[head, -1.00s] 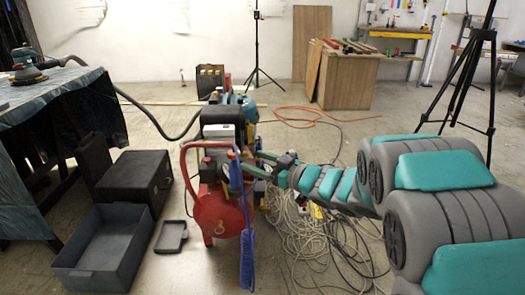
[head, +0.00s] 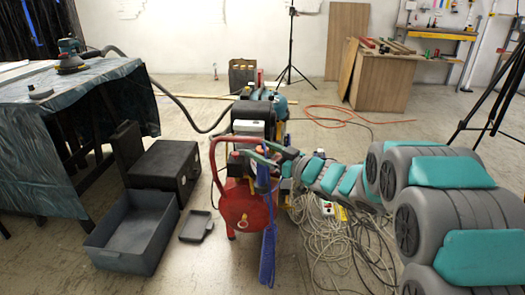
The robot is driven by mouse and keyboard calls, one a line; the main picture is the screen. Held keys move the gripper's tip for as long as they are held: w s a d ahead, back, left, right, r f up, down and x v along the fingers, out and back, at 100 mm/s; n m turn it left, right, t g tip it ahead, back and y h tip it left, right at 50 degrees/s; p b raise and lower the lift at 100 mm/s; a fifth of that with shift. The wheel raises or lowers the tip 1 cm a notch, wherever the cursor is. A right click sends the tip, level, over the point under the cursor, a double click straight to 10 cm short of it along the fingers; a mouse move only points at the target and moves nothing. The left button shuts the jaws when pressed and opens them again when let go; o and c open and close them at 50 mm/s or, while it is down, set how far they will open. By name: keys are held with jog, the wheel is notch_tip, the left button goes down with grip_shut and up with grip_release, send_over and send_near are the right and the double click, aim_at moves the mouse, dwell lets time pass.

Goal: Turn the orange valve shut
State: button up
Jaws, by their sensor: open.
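A red compressor (head: 238,205) with a curved red handle stands on the floor in the middle of the head view. A blue coiled hose (head: 267,245) hangs down its front. My gripper (head: 252,150) is open, with its green fingers pointing left at the compressor's top, by the upper end of the hose. I cannot make out the orange valve clearly; the fingers cover the area around the hose top. Whether the fingers touch anything there I cannot tell.
A grey open bin (head: 130,240), a black case (head: 165,170) and a small grey tray (head: 196,226) lie left of the compressor. A covered table (head: 60,130) is further left. Tangled cables (head: 335,235) lie beneath my arm. A tripod (head: 500,100) stands at the right.

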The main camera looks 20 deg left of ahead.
grip_shut()
dwell(0.6)
